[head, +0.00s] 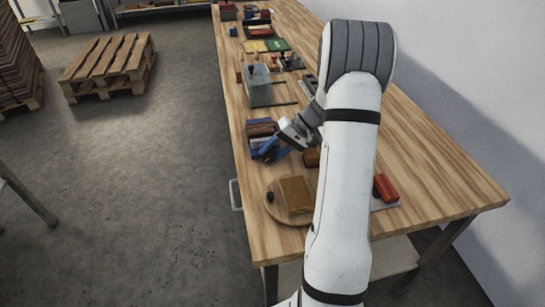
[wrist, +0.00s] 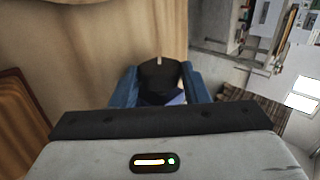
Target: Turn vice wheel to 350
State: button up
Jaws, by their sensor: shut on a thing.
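In the wrist view, my gripper (wrist: 160,84) has its two blue fingers shut on a dark knob-like thing (wrist: 158,78) with a pale mark on its top. I take this to be the vice wheel, but its rim and any number on it cannot be read. In the head view, my gripper (head: 267,153) is low over the left edge of the wooden bench, by a stack of coloured blocks (head: 259,128). The held thing is hidden there by the gripper.
A round wooden board (head: 276,212) bearing a brown block (head: 296,194) lies nearer on the bench (head: 420,190). A red block (head: 385,188) is right of my arm. A grey box-like fixture (head: 260,88) and several small items stand farther back. A pallet (head: 108,65) is on the floor.

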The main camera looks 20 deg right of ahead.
dwell(0.4)
jog(key=o, duration=1)
jog(key=shift+c, duration=0.2)
